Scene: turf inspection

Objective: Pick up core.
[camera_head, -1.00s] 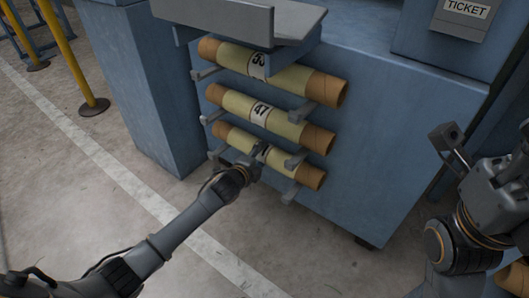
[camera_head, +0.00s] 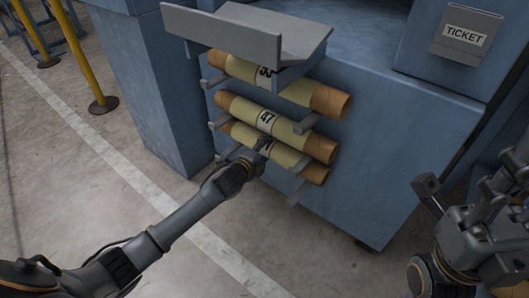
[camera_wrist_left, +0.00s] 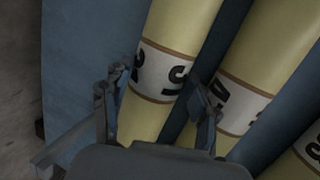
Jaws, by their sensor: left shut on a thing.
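Three tan cardboard cores with pale yellow wraps and number labels are at a blue cabinet's rack: the top core (camera_head: 328,101), the middle core marked 47 (camera_head: 285,128), and the bottom core (camera_head: 315,173). My left gripper (camera_head: 264,148) is shut on the bottom core near its label, partly hiding the number. The bottom core sits above its bracket, close under the middle core. In the left wrist view my left fingers (camera_wrist_left: 160,92) straddle the bottom core (camera_wrist_left: 180,32) at its white label. My right gripper (camera_head: 465,185) is at the right edge, apart from the rack, its fingers spread.
Grey bracket arms (camera_head: 299,192) stick out below the cores. A grey shelf (camera_head: 225,33) overhangs the top core. A ticket box (camera_head: 465,35) is on the cabinet (camera_head: 385,130). Yellow posts (camera_head: 83,60) stand at the left. The floor in front is clear.

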